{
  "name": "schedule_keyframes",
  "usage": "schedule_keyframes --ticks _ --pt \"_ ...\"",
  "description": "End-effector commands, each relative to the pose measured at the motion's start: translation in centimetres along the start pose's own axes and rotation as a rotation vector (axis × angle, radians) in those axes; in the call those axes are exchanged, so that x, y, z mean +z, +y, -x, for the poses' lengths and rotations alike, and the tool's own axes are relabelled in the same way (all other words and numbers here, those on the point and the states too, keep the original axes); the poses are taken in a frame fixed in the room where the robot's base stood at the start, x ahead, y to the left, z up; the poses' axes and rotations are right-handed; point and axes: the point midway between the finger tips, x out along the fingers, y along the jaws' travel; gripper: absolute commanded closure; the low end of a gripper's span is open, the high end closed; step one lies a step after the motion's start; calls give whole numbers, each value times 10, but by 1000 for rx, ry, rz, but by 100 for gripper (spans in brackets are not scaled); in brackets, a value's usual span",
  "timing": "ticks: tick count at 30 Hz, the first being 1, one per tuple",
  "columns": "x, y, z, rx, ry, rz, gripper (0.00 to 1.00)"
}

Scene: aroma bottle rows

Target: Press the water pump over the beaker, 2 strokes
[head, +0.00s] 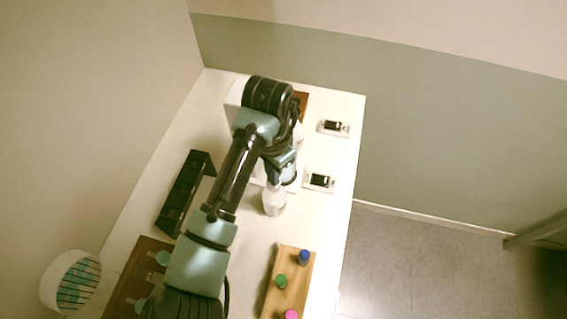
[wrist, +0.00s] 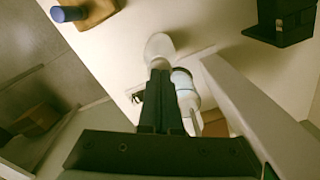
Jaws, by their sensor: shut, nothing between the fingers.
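My gripper (wrist: 158,72) is shut and empty, its dark fingers pointing at the table. In the wrist view a white, rounded vessel (wrist: 158,46), which looks like the beaker, lies just beyond the fingertips. It also shows in the head view (head: 274,204), just below the end of my arm. A white bottle with a pale blue band (wrist: 187,92), possibly the water pump, stands right beside the fingers in the wrist view. I cannot tell whether the fingers touch it. Its pump head is not clear, and my arm hides much of this spot in the head view.
A wooden rack (head: 268,310) holds blue, green and pink-capped bottles. A black rack (head: 170,215) stands left, near a brown tray (head: 126,285) and a white round basket (head: 50,287). Two small black devices (head: 333,127) (head: 319,180) lie right. A white panel (wrist: 262,115) rises close beside my gripper.

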Motion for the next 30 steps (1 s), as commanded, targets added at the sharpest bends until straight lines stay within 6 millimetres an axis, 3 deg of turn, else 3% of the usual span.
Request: schedule_keyframes --ticks 14,30 --pt "0 1 27 3 -2 1 100" --pt "0 0 27 1 -1 0 100"
